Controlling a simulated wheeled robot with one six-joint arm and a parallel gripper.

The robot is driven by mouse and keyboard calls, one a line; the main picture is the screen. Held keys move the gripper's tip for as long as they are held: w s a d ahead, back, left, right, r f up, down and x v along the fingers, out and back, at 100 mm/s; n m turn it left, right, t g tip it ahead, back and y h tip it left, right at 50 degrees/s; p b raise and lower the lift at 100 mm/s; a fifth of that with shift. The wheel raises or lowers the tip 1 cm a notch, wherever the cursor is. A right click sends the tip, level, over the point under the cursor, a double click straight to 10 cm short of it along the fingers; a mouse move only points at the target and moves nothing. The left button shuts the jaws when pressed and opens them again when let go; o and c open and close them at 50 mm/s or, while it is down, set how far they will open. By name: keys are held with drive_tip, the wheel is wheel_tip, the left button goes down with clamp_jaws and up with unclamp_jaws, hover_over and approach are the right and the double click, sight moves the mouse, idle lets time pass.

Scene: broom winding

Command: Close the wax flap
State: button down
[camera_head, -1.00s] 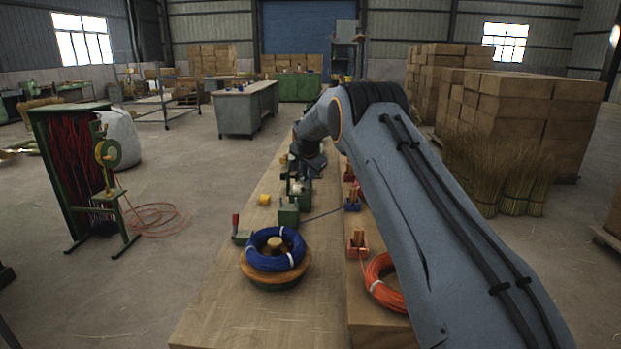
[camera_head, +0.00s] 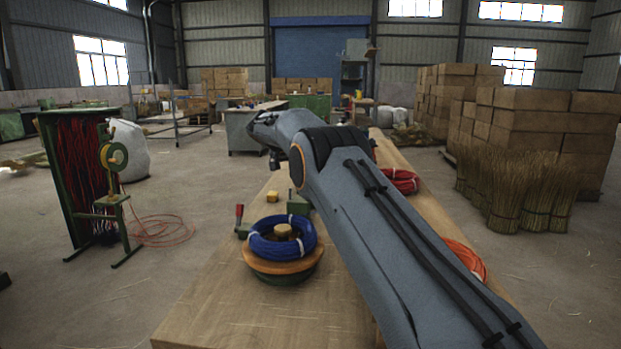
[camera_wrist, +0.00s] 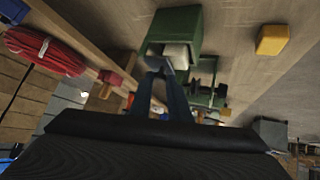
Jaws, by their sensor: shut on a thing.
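In the wrist view, a green box (camera_wrist: 172,28) with an open end shows a whitish block (camera_wrist: 177,54), which may be the wax. My gripper (camera_wrist: 163,75) is at this open end, its two dark fingers close together. It appears shut on the wax flap, but the flap's outline and the exact contact are hard to make out. In the head view, my arm hides the fingers, and a green block (camera_head: 298,203) shows beside the arm behind the blue wire coil.
The blue wire coil (camera_head: 282,239) sits on a round wooden holder at the bench's (camera_head: 235,309) left. A yellow block (camera_head: 272,197) lies behind it. A red coil (camera_head: 402,181) and orange coil (camera_head: 466,260) lie right of my arm. The front of the bench is clear.

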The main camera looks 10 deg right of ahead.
drive_tip(key=shift+a+f+h+b, duration=0.2)
drive_tip(key=shift+f+h+b, duration=0.1)
drive_tip(key=shift+b, duration=0.2)
drive_tip(key=c, duration=1.7)
unclamp_jaws()
drive_tip(key=shift+o, duration=0.2)
drive_tip(key=shift+r, duration=0.1)
drive_tip(key=shift+r, duration=0.1)
drive_tip(key=v, duration=0.7)
drive_tip(key=shift+a+r, duration=0.15)
drive_tip(key=shift+a, duration=0.05)
drive_tip(key=shift+s, duration=0.1)
